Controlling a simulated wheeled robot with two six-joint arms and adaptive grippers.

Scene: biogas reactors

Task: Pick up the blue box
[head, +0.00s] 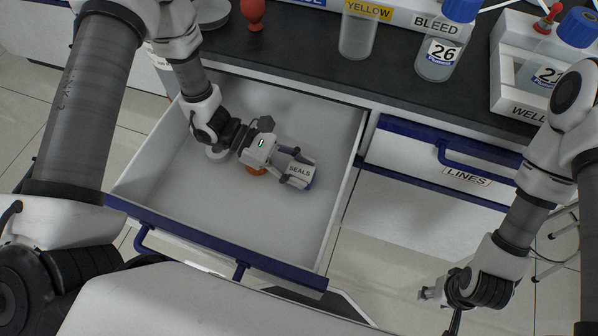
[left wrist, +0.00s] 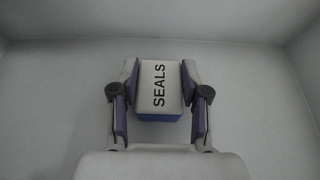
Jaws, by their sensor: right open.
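The box (head: 299,175), with a pale top marked SEALS and a blue lower side, is in the open drawer (head: 200,187). It also shows in the left wrist view (left wrist: 160,88), where its blue side faces my gripper. My left gripper (head: 292,169) reaches down into the drawer, with one finger on each side of the box. In the left wrist view the fingertips (left wrist: 160,72) are at or very near the box's sides; whether they press on it I cannot tell. My right gripper (head: 440,300) is open, low at the right, away from the drawer.
A drawer marked LINES (head: 440,160) is shut at the right. Bottles (head: 440,45) stand on the dark bench (head: 300,55) above. Much of the drawer floor is clear.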

